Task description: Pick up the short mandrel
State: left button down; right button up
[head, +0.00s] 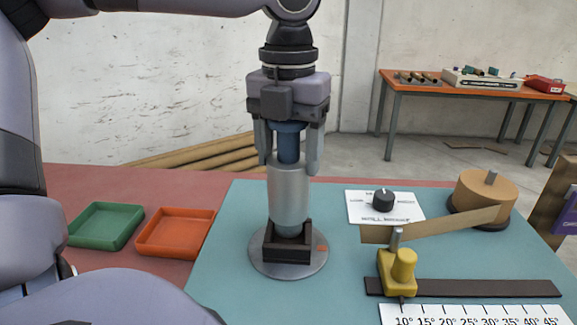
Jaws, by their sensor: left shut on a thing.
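The short mandrel (289,195) is a silver cylinder with a narrower blue neck (289,147) on top. It stands upright in the middle of the head view, its lower end in a dark square holder (286,254) on a round grey plate (318,262). My left gripper (289,160) points straight down over it, with one finger on each side of the blue neck, shut on the mandrel. Whether the mandrel's bottom still touches the plate is hidden by the holder's front wall. My right gripper is not in view.
A green tray (105,206) and an orange tray (146,238) stand left on the red table. Right of the mandrel are a dial panel (360,210), a tan roll (480,190) with a strip, a yellow guide (403,268) on a dark rail, and an angle scale (480,317).

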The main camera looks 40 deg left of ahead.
pick_arm(q)
notch_tip(320, 180, up, 22)
jog(key=p, duration=0.5)
dwell(0.5)
dwell(1.2)
